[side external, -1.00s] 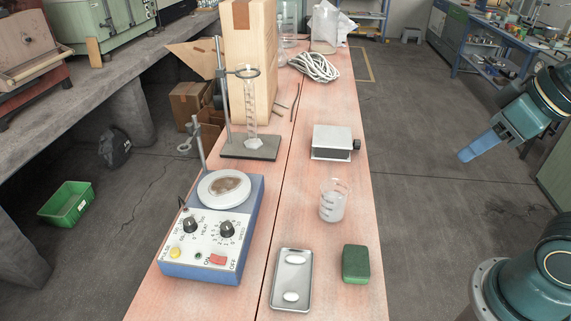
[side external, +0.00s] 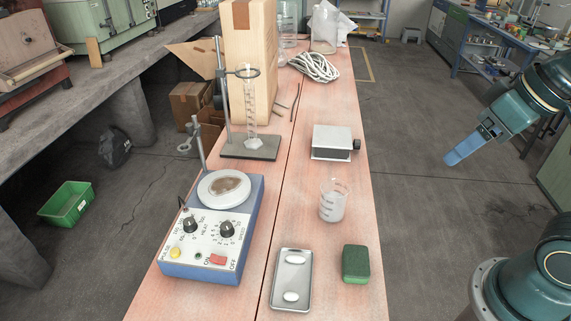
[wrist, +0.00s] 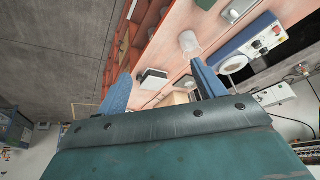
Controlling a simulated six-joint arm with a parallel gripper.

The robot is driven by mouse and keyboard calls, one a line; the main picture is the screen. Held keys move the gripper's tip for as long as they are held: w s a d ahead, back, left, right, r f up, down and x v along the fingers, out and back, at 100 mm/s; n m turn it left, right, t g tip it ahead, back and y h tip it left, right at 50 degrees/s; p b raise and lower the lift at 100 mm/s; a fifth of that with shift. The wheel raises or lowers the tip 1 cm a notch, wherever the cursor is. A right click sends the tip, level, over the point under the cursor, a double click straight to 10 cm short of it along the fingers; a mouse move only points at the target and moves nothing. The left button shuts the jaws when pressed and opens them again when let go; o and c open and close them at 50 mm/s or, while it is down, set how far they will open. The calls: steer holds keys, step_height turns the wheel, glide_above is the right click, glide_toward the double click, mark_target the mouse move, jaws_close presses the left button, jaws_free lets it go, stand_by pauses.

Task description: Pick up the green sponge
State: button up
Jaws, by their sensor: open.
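The green sponge (side external: 356,264) lies flat on the pinkish bench top, near its front right edge, just right of a metal tray (side external: 276,290). In the wrist view a dark green piece of the sponge (wrist: 205,4) shows at the top edge, partly cut off. My gripper (side external: 452,158) is in the air off the right side of the bench, well above and to the right of the sponge. In the wrist view its two blue fingers (wrist: 162,86) stand apart with nothing between them.
The tray holds two white oval pieces. A glass beaker (side external: 332,203) stands behind the sponge, with a silver box (side external: 332,140) farther back. A hotplate (side external: 212,230) and a ring stand (side external: 249,148) are to the left. The bench around the sponge's right side is clear.

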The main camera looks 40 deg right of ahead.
steer(key=w+a+f+m+g+y, duration=0.3)
steer(key=w+a+f+m+g, duration=0.5)
steer(key=w+a+f, duration=0.2)
steer(key=shift+a, duration=0.45)
steer(key=shift+f, duration=0.1)
glide_above(356, 258)
steer(key=w+d, duration=0.1)
steer(key=shift+w+d+f, duration=0.1)
steer(key=shift+f, duration=1.85)
steer(key=shift+w+d+f, duration=0.1)
steer(key=shift+f, duration=1.8)
steer(key=shift+x, duration=2.6)
steer(key=shift+d, duration=0.1)
steer(key=c, duration=1.1)
